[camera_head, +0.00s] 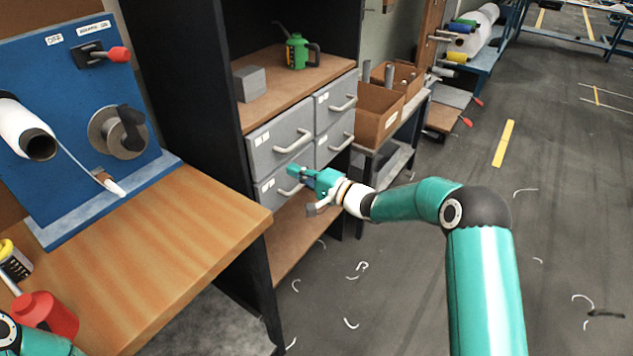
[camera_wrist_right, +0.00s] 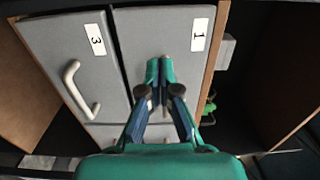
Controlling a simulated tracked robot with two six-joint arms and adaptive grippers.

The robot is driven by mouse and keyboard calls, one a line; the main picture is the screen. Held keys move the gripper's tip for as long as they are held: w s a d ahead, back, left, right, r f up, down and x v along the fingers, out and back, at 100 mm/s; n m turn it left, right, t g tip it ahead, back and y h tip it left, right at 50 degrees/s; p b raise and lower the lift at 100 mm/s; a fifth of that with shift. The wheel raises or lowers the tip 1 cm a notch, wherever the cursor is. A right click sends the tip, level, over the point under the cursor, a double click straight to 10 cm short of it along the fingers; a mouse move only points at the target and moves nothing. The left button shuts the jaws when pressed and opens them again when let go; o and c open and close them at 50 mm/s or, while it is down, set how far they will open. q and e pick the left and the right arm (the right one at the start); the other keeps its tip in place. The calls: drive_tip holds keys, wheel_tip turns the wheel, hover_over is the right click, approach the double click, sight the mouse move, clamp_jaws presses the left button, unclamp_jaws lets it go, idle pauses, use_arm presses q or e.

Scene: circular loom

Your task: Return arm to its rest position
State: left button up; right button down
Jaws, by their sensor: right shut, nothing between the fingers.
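My right arm reaches in from the lower right in the head view. Its teal gripper (camera_head: 296,172) is in front of the grey drawer unit (camera_head: 277,143). In the right wrist view the right gripper (camera_wrist_right: 159,68) is shut and empty, with its fingertips together in front of the drawer labelled 1 (camera_wrist_right: 187,66). Whether the tips touch the drawer front cannot be told. The drawer labelled 3 (camera_wrist_right: 65,35) shows its white handle beside it. All the drawers look shut. A teal piece of my left arm shows at the lower left corner; its gripper is out of view.
The wooden workbench (camera_head: 170,250) with a blue panel (camera_head: 70,60) stands at the left. A green oil can (camera_head: 297,52) and a grey block (camera_head: 249,83) sit on the shelf above the drawers. Cardboard boxes (camera_head: 378,115) stand behind. Grey floor lies open on the right, with white scraps.

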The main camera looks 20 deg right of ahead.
drive_tip(key=v, duration=0.6)
drive_tip(key=s+a+f+m+g+h, duration=0.1)
drive_tip(key=s+a+f+g, duration=0.1)
drive_tip(key=s+a+f, duration=0.3)
drive_tip(key=s+a+f+g+h+p, duration=0.15)
drive_tip(key=s+f, duration=0.25)
drive_tip(key=f, duration=0.4)
drive_tip(key=s+a+f+m+g+h, duration=0.1)
drive_tip(key=s+a+f+g+h, duration=0.1)
drive_tip(key=s+a+f, duration=0.3)
use_arm(q)
drive_tip(key=shift+r, duration=0.6)
drive_tip(key=c, duration=0.3)
use_arm(e)
drive_tip(key=s+d+f+n+g+h, duration=0.1)
drive_tip(key=s+f+n+g, duration=0.3)
drive_tip(key=s, duration=0.7)
drive_tip(key=s+d+f+n+g+h, duration=0.1)
drive_tip(key=s+f+n+g, duration=0.3)
drive_tip(key=s, duration=0.8)
wheel_tip(320, 180, down, 3)
drive_tip(key=n, duration=0.2)
drive_tip(key=shift+d+r+n, duration=0.2)
drive_tip(key=shift+d+n, duration=0.2)
